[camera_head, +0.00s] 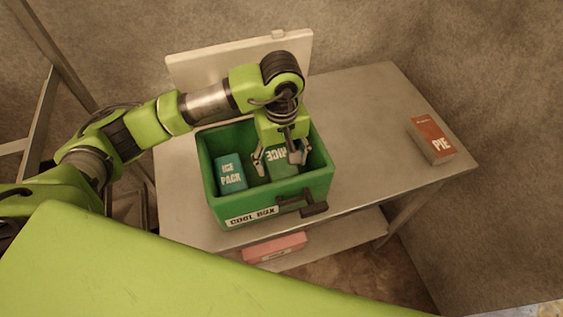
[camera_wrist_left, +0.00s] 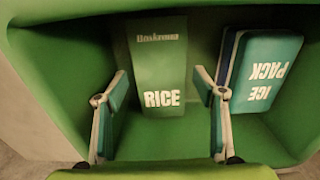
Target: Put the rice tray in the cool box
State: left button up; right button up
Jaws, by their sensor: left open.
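The rice tray (camera_head: 284,160) is green with white "RICE" lettering and lies inside the green cool box (camera_head: 215,190), right of the ice pack. In the left wrist view the rice tray (camera_wrist_left: 158,65) lies between and beyond the open fingers, with a gap on either side. My left gripper (camera_head: 279,160) is open and points down into the cool box; it also shows in the left wrist view (camera_wrist_left: 160,95). It partly hides the rice tray in the head view. My right gripper is not in view.
A blue ice pack (camera_head: 231,173) stands in the left of the cool box. The box sits on a metal table (camera_head: 350,110) with a pale lid (camera_head: 240,58) upright behind it. A pie box (camera_head: 430,139) stands at the right. A pink box (camera_head: 274,247) is on the lower shelf.

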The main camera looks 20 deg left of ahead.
aim_at(282, 165)
pick_arm(q)
notch_tip(282, 165, up, 10)
jog(key=p, duration=0.3)
jog(key=shift+f, duration=0.25)
dwell(0.8)
